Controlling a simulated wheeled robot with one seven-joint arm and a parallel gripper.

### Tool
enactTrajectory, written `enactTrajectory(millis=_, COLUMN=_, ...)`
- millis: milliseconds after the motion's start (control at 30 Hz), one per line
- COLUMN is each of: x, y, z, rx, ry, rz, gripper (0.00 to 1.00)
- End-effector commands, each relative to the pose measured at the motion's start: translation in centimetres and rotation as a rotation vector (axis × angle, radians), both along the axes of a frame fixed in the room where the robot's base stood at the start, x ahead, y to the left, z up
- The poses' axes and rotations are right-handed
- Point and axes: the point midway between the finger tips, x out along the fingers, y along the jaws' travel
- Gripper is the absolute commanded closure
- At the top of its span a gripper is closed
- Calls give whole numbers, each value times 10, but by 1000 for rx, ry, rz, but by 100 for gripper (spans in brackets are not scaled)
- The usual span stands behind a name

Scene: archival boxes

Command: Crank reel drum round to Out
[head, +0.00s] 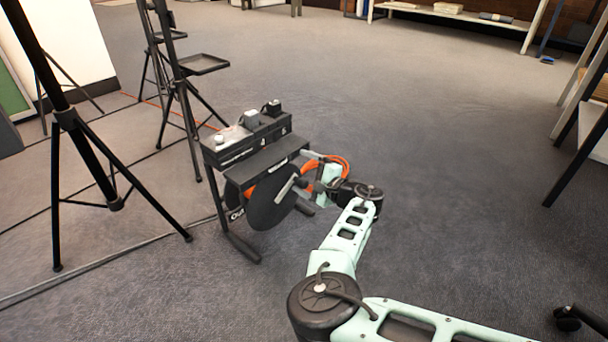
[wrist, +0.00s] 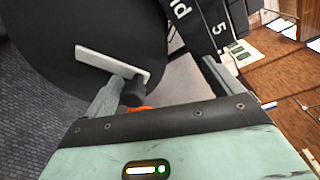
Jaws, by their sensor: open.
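The reel drum, a dark disc (head: 268,207), hangs in a black stand in the head view, and its face (wrist: 75,40) fills the upper left of the wrist view. A light grey crank bar (head: 286,188) sits on the face; it also shows in the wrist view (wrist: 108,62). The black crank knob (wrist: 133,93) is at the bar's end, close beside my left-hand finger and inside the jaw gap. My gripper (head: 309,170) is open; it also shows in the wrist view (wrist: 163,82). An "Out" label (head: 236,214) is at the drum's lower left, partly hidden.
A black case (head: 245,138) with small devices tops the stand. Black tripods (head: 75,125) stand to the left, and a shelf (head: 590,100) is at the right. The carpet behind and right of the reel is clear.

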Motion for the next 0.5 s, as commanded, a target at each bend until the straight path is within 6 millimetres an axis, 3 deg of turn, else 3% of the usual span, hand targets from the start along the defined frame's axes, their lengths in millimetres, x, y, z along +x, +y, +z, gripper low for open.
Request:
enactTrajectory(millis=33, x=3, y=2, z=37, rx=23, ry=-27, rz=-1, gripper=18)
enactTrajectory(millis=100, x=4, y=2, z=48, rx=24, ry=-29, rz=-2, gripper=18)
enactTrajectory(millis=167, x=4, y=1, z=55, rx=22, ry=-28, rz=-4, gripper=51)
enactTrajectory(millis=500, x=3, y=2, z=52, rx=18, ry=-20, rz=-2, gripper=51)
